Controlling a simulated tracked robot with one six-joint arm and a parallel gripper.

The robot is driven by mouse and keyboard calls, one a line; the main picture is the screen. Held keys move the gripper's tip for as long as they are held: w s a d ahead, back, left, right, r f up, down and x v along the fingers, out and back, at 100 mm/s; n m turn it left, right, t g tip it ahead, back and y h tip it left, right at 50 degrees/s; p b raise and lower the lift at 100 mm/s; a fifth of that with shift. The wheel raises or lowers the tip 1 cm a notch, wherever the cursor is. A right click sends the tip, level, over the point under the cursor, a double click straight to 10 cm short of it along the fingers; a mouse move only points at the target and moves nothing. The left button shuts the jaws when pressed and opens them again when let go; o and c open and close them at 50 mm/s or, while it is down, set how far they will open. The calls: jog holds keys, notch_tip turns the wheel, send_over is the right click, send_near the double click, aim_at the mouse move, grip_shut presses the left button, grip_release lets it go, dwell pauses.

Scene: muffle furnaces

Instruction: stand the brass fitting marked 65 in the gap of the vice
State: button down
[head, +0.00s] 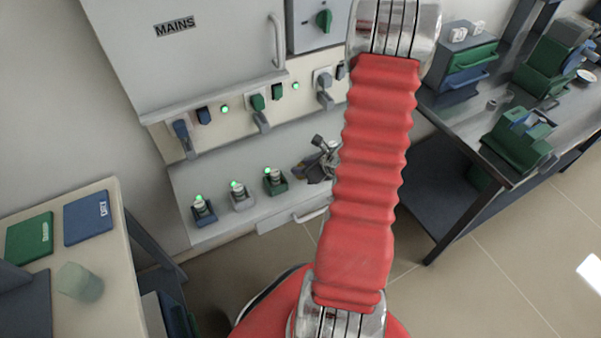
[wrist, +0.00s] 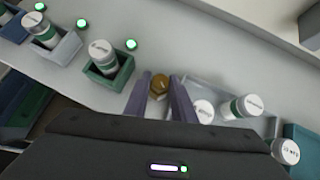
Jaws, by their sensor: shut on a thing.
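My gripper (wrist: 162,90) is shut on a brass fitting (wrist: 158,84), whose round gold-brown end shows between the two purple fingers in the wrist view. No mark on it can be read. In the head view my gripper (head: 318,172) is over the shelf below the mains cabinet, partly hidden behind my red arm sleeve, and the fitting cannot be made out. A green block-like device (head: 520,140) that looks like the vice stands near the front edge of the right-hand bench, well apart from my gripper. Its gap is not clear at this size.
White capped cylinders stand in small blue, grey and green holders (wrist: 108,68) beside my gripper, with more in a grey tray (wrist: 262,124) to its right. The bench (head: 440,105) at right also holds a drawer unit (head: 468,62) and a larger green machine (head: 550,65).

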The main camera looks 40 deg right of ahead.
dwell(0.3)
jog(key=shift+r, duration=5)
jog(key=w+a+r, duration=0.6)
jog(key=w+a, duration=0.6)
jog(key=w+a+r+n+y, duration=0.1)
jog(key=w+a+r, duration=0.1)
jog(key=a, duration=0.7)
jog(key=w+a+r+n+y, duration=0.1)
jog(key=w+a+r+n, duration=0.1)
jog(key=a, duration=0.7)
jog(key=shift+a+r, duration=0.4)
jog(key=shift+r, duration=0.25)
